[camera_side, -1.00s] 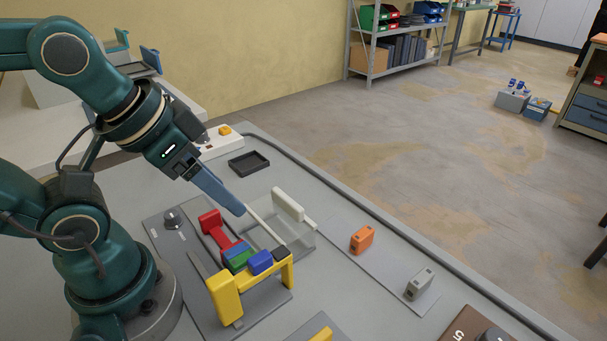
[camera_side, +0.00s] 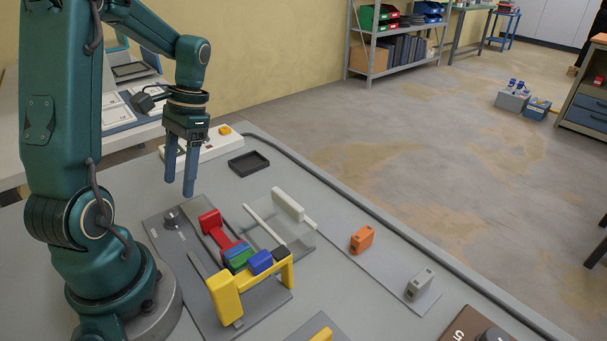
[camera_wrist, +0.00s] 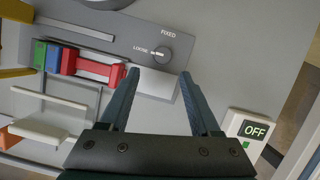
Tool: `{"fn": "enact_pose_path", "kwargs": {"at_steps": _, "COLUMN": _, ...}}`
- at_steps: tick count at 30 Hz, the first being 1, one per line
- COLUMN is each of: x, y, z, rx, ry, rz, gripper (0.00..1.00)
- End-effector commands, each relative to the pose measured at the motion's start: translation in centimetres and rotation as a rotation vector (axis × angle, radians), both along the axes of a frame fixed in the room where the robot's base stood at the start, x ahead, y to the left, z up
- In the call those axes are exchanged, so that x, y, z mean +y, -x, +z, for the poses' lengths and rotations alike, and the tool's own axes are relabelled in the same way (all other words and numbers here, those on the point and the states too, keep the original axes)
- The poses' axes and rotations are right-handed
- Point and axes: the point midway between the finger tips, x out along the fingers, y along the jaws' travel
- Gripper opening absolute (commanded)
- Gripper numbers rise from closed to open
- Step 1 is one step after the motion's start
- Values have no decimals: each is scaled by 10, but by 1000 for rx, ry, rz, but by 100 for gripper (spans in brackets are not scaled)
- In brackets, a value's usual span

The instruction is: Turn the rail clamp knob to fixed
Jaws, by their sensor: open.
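The rail clamp knob (camera_side: 172,216) is a small grey round knob on the grey base plate, left of the red clamp (camera_side: 209,222). In the wrist view the knob (camera_wrist: 161,53) shows with the label FIXED above it and LOOSE to its left. Its white mark is on the LOOSE side. My gripper (camera_side: 179,187) points down, open and empty, above the knob and apart from it. In the wrist view the gripper (camera_wrist: 158,78) has its fingertips spread on either side, a little below the knob in the picture.
Blue and green blocks (camera_side: 239,260) sit on the rail beside the red clamp, with a yellow end stand (camera_side: 226,297). A white box with an OFF display (camera_wrist: 252,132) is at the right in the wrist view. A black tray (camera_side: 248,163) lies behind. Orange (camera_side: 361,239) and grey (camera_side: 419,283) boxes stand right.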

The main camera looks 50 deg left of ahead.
Motion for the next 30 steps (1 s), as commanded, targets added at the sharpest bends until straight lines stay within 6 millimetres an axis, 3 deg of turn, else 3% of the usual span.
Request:
{"fn": "enact_pose_path", "kwargs": {"at_steps": 18, "x": 1, "y": 31, "z": -56, "rx": 43, "ry": 40, "rz": 70, "gripper": 64}}
{"fn": "enact_pose_path", "kwargs": {"at_steps": 28, "x": 1, "y": 31, "z": -59, "rx": 40, "ry": 37, "rz": 69, "gripper": 64}}
{"fn": "enact_pose_path", "kwargs": {"at_steps": 30, "x": 1, "y": 31, "z": -59, "rx": 40, "ry": 37, "rz": 69, "gripper": 37}}
